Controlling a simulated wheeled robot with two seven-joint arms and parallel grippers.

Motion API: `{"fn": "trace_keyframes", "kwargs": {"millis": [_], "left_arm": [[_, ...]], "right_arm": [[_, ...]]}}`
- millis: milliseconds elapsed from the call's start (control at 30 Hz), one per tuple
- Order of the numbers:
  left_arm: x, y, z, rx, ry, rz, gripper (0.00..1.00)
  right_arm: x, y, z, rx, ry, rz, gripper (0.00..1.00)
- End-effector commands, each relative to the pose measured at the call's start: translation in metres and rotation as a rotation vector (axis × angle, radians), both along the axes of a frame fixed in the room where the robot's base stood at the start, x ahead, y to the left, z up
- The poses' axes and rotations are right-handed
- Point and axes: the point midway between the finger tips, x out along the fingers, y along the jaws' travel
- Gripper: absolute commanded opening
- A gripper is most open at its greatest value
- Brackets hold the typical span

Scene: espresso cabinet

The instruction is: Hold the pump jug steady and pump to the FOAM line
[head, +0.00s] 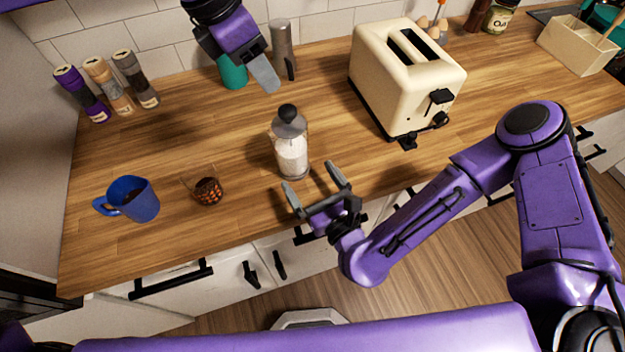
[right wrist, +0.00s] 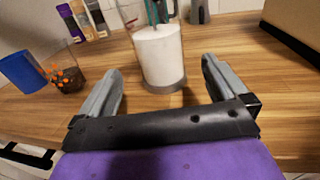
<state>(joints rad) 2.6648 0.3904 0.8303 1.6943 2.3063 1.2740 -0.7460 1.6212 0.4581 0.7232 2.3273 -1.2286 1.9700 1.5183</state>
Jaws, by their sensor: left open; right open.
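The pump jug (head: 291,152) is a clear cylinder with a black knob and a grey lid. It stands upright on the wooden counter, with white content in its lower part. It also shows in the right wrist view (right wrist: 160,55), ahead of and between the fingers. My right gripper (head: 317,177) is open and empty at the counter's front edge, just short of the jug, apart from it. Its fingers also show in the right wrist view (right wrist: 161,85). My left gripper (head: 265,75) is above and behind the jug, open, with its fingers overlapping in the view. I cannot make out the FOAM line.
A cream toaster (head: 402,80) stands right. A grey bottle (head: 283,50), a teal cup (head: 232,72) and spice jars (head: 107,86) stand at the back.

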Motion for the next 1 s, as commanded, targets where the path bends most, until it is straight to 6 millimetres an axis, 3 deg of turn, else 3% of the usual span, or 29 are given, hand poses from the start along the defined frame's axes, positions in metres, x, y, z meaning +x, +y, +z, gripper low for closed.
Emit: {"fn": "trace_keyframes", "kwargs": {"millis": [500,900,933,1000], "left_arm": [[0.000,0.000,0.000,0.000,0.000,0.000,0.43],[0.000,0.000,0.000,0.000,0.000,0.000,0.43],[0.000,0.000,0.000,0.000,0.000,0.000,0.43],[0.000,0.000,0.000,0.000,0.000,0.000,0.43]], "right_arm": [[0.083,0.035,0.000,0.005,0.003,-0.005,1.00],[0.096,0.041,0.000,0.006,0.006,-0.004,1.00],[0.096,0.041,0.000,0.006,0.006,-0.004,0.94],[0.096,0.041,0.000,0.006,0.006,-0.004,0.71]]}}
